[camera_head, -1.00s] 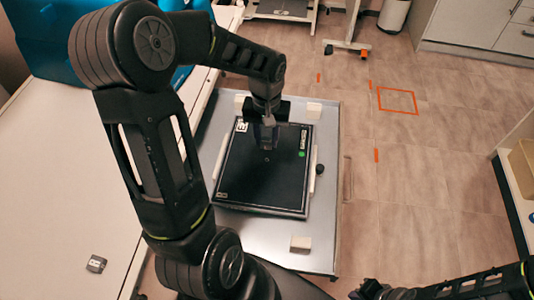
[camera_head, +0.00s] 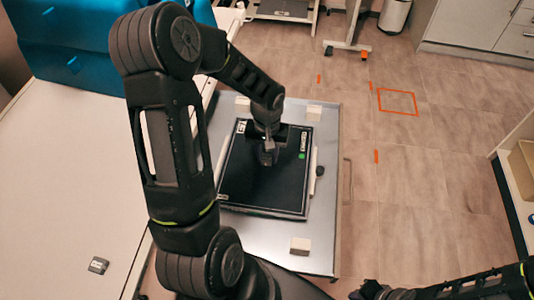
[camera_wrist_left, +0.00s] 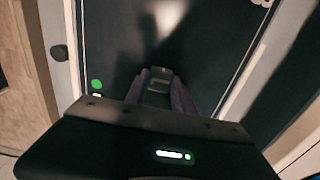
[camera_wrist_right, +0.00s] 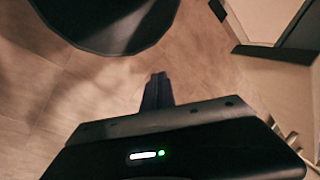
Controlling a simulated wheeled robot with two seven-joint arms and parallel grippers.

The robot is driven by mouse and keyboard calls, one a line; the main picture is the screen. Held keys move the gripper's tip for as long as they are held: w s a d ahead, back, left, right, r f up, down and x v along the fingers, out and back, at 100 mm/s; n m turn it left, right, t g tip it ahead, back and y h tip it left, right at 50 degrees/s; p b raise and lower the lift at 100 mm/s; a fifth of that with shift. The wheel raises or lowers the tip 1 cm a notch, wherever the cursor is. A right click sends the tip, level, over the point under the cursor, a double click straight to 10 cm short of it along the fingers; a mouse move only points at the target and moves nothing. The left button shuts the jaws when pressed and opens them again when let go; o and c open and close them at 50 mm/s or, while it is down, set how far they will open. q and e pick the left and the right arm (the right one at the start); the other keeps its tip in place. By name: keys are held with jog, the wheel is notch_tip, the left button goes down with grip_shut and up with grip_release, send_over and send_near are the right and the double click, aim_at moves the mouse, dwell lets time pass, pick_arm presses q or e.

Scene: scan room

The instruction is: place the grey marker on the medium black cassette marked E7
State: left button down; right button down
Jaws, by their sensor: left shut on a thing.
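The black cassette (camera_head: 250,190) lies flat on a grey cart top. It has a white label at its far left corner, too small to read surely, and a green dot at its far right. My left gripper (camera_head: 268,156) points down over the far half of the cassette. In the left wrist view its fingers (camera_wrist_left: 160,88) are shut on a small grey piece, the grey marker (camera_wrist_left: 158,98). Whether the marker touches the cassette I cannot tell. My right gripper (camera_wrist_right: 157,92) is shut and empty, away from the cart.
Pale blocks (camera_head: 300,246) stand near the corners of the cart top (camera_head: 325,210). A small dark grey labelled piece (camera_head: 98,265) lies on the white table (camera_head: 60,190) at left. A blue object (camera_head: 110,50) is at the far left. Floor right of the cart is open.

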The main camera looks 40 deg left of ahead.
aim_at(267, 158)
pick_arm(q)
jog(key=c, duration=1.5)
grip_release()
jog(key=shift+f, duration=0.2)
jog(key=o, duration=0.4)
jog(key=shift+r, duration=0.1)
jog(key=shift+o, duration=0.2)
jog(key=shift+r, duration=0.1)
notch_tip(267, 158, up, 12)
jog(key=b, duration=0.1)
jog(key=shift+b, duration=0.3)
